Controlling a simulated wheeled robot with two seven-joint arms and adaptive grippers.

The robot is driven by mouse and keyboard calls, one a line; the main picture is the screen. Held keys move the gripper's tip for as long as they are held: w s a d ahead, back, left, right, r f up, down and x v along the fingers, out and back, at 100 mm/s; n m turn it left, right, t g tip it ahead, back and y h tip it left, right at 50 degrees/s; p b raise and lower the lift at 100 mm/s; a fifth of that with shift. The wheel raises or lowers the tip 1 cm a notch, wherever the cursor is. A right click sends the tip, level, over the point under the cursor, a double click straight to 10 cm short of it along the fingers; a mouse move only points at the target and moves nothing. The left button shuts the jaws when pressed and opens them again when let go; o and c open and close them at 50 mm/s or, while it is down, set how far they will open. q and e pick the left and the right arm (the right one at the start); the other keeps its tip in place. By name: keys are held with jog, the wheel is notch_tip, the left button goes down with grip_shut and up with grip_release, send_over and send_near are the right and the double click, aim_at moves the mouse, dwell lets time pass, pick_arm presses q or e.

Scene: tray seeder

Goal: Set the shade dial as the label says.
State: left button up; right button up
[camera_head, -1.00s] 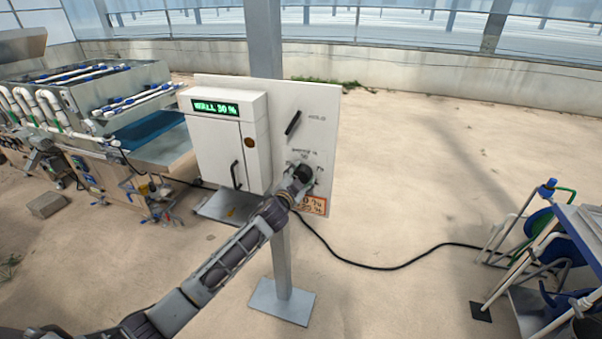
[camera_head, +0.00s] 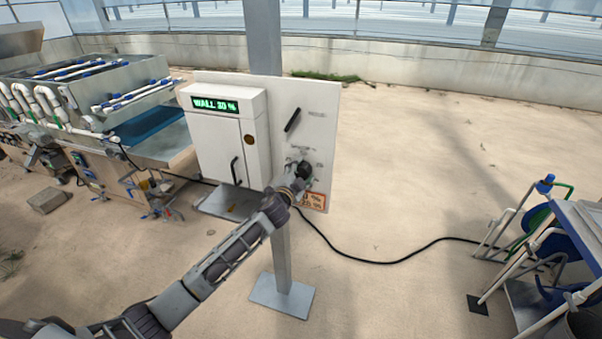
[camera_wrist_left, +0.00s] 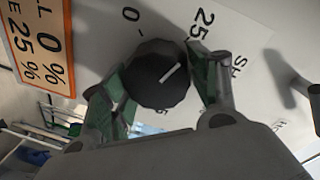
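The shade dial is a black round knob (camera_wrist_left: 158,78) with a white pointer line on the white panel (camera_head: 322,110). In the left wrist view the line points up and right, roughly toward the printed 25; a 0 is printed to the left. My left gripper (camera_wrist_left: 158,80) has its green-padded fingers on opposite sides of the knob, apparently touching it. The knob also shows at the gripper in the head view (camera_head: 304,170). The orange label (camera_wrist_left: 40,45) shows partly cut lines ending in 0 % and 25 %. My right gripper is not in view.
A black bar handle (camera_head: 292,120) sits above the dial. The white box (camera_head: 222,145) beside it has a green display (camera_head: 214,104) reading WALL 30 %. A grey post (camera_head: 282,255) carries the panel. A black cable (camera_head: 375,261) crosses the floor toward a cart at right.

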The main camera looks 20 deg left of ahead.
pick_arm(q)
jog(key=o, duration=0.3)
jog(key=shift+s, duration=0.2)
jog(key=shift+s+a, duration=0.1)
jog(key=shift+s, duration=0.4)
jog(key=s, duration=1)
jog(key=shift+s+a+r, duration=0.3)
jog(key=shift+r, duration=0.15)
dwell(0.3)
